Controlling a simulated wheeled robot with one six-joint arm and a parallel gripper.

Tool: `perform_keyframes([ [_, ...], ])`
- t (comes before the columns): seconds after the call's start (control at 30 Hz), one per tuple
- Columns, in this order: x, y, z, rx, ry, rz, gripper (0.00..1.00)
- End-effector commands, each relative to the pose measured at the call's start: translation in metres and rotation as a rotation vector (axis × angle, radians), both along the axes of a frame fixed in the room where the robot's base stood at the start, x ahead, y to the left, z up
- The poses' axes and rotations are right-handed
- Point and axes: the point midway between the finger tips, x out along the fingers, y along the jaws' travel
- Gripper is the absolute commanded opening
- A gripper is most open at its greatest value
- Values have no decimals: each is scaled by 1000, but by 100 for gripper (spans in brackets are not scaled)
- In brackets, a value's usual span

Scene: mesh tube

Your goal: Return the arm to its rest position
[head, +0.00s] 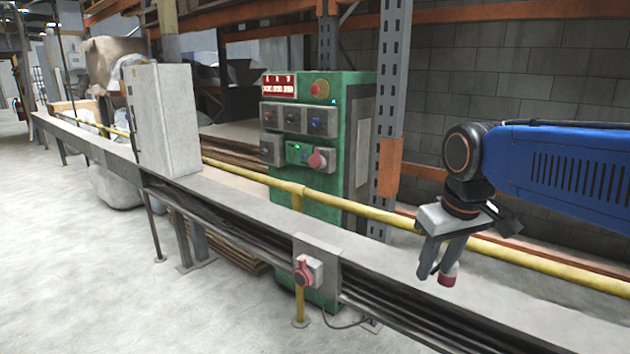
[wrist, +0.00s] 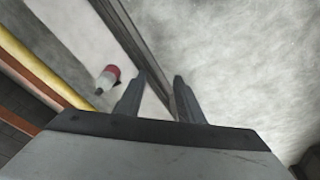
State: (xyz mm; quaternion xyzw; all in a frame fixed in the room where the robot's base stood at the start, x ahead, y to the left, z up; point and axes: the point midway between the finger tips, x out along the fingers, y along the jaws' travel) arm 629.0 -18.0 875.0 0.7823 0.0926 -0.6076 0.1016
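My gripper (head: 437,268) hangs pointing down from the blue arm at the right of the head view, above the long grey beam. In the wrist view my gripper (wrist: 158,85) has its two dark fingers apart, with nothing between them. A small red and pale plug-like piece (wrist: 108,80) sits on the pale beam to the left of the fingers, apart from them in that view. In the head view a red part (head: 448,280) shows just below the right finger; whether they touch cannot be told there.
The grey beam (head: 238,198) runs across the head view, with a yellow pipe (head: 345,204) behind it. A green control cabinet (head: 358,120), a grey box (head: 163,120) and a rack post (head: 391,90) stand along it. A red socket (head: 304,270) is on its front. The front floor is clear.

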Motion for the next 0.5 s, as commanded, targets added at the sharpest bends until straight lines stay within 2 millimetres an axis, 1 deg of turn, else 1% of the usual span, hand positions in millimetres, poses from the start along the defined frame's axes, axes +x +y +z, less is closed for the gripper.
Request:
perform_keyframes([
  [0.03, -16, -8, -8, 6, -15, -25, 34],
  [0.17, -49, -23, -30, 23, -53, -86, 34],
  [0.3, -84, -36, -58, 39, -92, -152, 34],
  [0.4, -106, -43, -78, 49, -119, -193, 34],
  [0.5, -122, -48, -95, 58, -140, -228, 34],
])
